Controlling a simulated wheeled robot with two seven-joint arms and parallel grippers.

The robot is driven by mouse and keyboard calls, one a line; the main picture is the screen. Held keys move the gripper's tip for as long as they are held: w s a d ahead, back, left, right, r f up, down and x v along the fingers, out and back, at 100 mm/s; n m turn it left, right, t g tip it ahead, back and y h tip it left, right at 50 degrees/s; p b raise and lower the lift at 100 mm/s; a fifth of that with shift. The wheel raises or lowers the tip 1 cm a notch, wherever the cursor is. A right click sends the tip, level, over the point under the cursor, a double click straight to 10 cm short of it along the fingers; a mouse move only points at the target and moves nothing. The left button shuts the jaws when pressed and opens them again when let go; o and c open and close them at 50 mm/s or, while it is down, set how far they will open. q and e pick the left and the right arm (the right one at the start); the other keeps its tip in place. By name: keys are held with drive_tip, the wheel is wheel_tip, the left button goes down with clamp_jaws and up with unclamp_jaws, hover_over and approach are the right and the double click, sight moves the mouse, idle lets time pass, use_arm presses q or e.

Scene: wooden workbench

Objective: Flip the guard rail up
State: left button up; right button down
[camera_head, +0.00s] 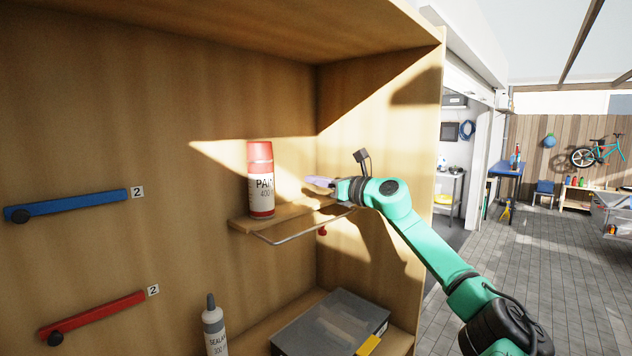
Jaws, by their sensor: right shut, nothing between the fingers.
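The guard rail (305,229) is a thin metal wire bar along the front of a small wooden shelf (248,221). It lies low, at about the level of the shelf edge and projecting forward of it, not upright. A red and white paint spray can (261,180) stands upright on the shelf. My right gripper (318,183) is shut and empty, above the right part of the shelf and to the right of the can. Its fingers are small and partly hard to make out. It seems apart from the rail. My left gripper is out of view.
A red knob (322,231) sits under the shelf. Blue (75,205) and red (95,318) bars are on the back panel at left. Below are a sealant bottle (215,328) and a grey case (333,322). The cabinet's side wall (385,130) is close to my right arm.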

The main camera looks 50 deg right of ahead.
idle(0.8)
drive_tip(key=b, duration=0.9)
hover_over(322, 227)
wheel_tip(322, 227, down, 7)
drive_tip(key=shift+r, duration=0.15)
drive_tip(key=s+b, duration=0.5)
drive_tip(key=s, duration=0.2)
drive_tip(key=shift+f, duration=0.3)
